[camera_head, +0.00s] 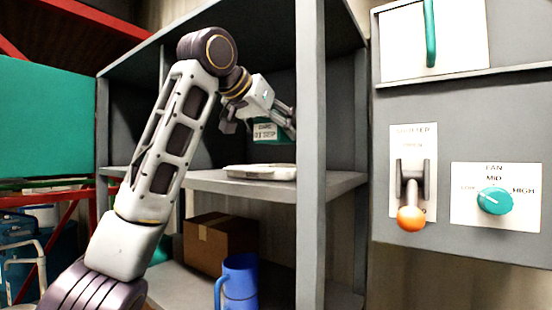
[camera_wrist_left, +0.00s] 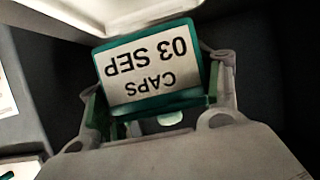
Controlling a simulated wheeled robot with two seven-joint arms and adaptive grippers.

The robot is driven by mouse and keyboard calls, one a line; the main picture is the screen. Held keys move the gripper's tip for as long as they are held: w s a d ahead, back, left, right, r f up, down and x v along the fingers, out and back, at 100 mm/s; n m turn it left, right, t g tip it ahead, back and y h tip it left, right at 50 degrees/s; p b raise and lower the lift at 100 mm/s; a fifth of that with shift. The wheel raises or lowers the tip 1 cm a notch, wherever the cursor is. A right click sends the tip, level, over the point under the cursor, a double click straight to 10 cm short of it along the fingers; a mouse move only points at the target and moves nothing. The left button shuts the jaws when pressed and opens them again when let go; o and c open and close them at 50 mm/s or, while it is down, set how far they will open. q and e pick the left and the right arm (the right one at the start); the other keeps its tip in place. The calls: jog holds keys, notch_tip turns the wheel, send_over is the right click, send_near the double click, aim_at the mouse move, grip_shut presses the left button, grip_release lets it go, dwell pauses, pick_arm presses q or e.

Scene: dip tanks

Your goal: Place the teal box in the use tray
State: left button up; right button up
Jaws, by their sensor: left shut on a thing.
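The teal box (camera_head: 272,137) has a white label on its face; in the left wrist view (camera_wrist_left: 155,67) the label shows upside down and reads CAPS 03 SEP. My left gripper (camera_head: 284,121) is shut on the box, with a finger on each side of it in the left wrist view (camera_wrist_left: 158,90). The box is inside the grey shelf unit, just above a shallow white tray (camera_head: 258,172) on the middle shelf. Whether box and tray touch cannot be told. Any tray marking is not readable. My right gripper is not in view.
A grey upright (camera_head: 310,160) stands close right of the gripper. The lower shelf holds a cardboard box (camera_head: 222,243) and a blue mug (camera_head: 239,280). A control panel with an orange-knobbed lever (camera_head: 411,217) and teal dial (camera_head: 494,200) is at right.

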pick_arm(q)
jog(key=shift+f, duration=1.3)
jog(key=shift+f+p, duration=0.3)
jog(key=shift+f, duration=1.8)
jog(key=o, duration=1.2)
jog(key=shift+f, duration=0.1)
jog(key=shift+c, duration=0.2)
